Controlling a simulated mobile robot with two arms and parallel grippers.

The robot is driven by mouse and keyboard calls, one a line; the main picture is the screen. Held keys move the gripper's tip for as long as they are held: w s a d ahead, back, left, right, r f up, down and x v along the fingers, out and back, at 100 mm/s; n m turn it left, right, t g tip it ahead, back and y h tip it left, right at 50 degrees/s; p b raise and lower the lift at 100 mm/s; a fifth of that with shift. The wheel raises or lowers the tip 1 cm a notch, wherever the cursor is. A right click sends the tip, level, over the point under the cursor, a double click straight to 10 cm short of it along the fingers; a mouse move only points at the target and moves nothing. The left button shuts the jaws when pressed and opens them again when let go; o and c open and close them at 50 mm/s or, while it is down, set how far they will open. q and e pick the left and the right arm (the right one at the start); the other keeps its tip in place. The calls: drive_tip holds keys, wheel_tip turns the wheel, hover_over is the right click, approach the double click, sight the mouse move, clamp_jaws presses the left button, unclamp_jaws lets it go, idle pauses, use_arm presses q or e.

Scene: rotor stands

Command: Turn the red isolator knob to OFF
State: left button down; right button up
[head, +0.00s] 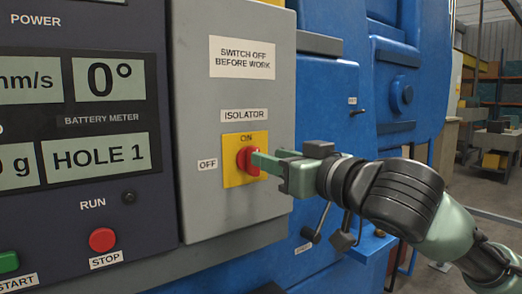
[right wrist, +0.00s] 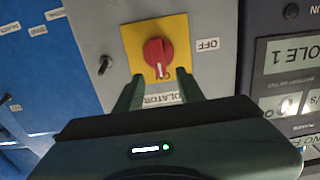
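The red isolator knob (head: 246,160) sits on a yellow plate (head: 232,179) on the grey panel box. ON is marked above it and OFF to its left. In the right wrist view the knob (right wrist: 156,52) shows a white mark pointing toward the ON lettering (right wrist: 163,76), away from the OFF label (right wrist: 208,44). My right gripper (head: 262,164) is at the knob from the right. In the wrist view its two fingers (right wrist: 160,76) are apart, with the knob between and just beyond the tips. I cannot tell whether they touch it. My left gripper is not in view.
The grey box (head: 215,205) carries a "switch off before work" sign (head: 242,57). A dark display panel (head: 60,200) with a red STOP button (head: 102,240) and a green START button (head: 8,262) is on the left. A blue machine (head: 325,110) with levers stands right and behind.

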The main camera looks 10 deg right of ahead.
sight(243, 157)
drive_tip(key=x, duration=0.4)
drive_tip(key=shift+w+a+f+p, duration=0.1)
drive_tip(key=shift+f+p, duration=0.05)
drive_tip(key=shift+p, duration=0.2)
clamp_jaws()
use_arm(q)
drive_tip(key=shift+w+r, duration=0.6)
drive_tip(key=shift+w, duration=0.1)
